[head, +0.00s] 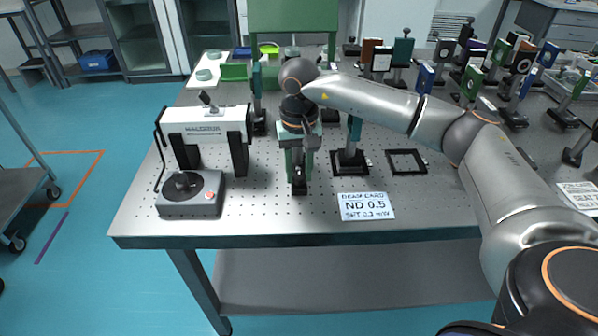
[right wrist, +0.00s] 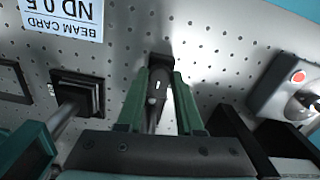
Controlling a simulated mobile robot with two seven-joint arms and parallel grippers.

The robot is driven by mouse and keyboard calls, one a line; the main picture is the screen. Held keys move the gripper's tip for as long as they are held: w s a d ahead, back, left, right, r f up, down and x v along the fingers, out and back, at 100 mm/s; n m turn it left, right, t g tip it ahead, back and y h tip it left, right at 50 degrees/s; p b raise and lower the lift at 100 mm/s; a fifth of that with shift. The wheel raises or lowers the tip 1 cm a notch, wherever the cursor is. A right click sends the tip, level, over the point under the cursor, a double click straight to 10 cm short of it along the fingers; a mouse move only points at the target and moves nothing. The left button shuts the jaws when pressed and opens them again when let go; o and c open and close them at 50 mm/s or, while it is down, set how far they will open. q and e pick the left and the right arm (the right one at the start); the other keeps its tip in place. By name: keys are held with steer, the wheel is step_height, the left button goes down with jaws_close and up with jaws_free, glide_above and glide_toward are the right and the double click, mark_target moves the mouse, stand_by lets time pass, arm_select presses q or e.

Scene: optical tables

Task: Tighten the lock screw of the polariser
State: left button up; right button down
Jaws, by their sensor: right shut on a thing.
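My right gripper (head: 298,160) points down over the front middle of the optical table (head: 262,215). In the right wrist view its green fingers (right wrist: 157,100) stand close on both sides of a narrow dark piece (right wrist: 157,86) with a small white mark. This piece seems to be part of the polariser, above a black foot on the table. The gripper is shut on it. I cannot tell whether the grip is on the lock screw itself, and the gripper hides most of the mount in the head view. My left gripper is not in view.
A white laser housing (head: 205,125) and a grey control box (head: 190,195) stand at the left. A beam card (head: 366,206) lies to the right, near a black post base (head: 350,163) and a square black frame (head: 407,162). Several mounted optics crowd the back right.

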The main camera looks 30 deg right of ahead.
mark_target(299, 176)
steer(key=shift+n, duration=0.5)
steer(key=c, duration=0.5)
jaws_free()
steer(key=shift+c, duration=0.2)
steer(key=shift+r, duration=0.1)
step_height(299, 176, up, 12)
steer(key=shift+r, duration=0.2)
steer(key=shift+s, duration=0.1)
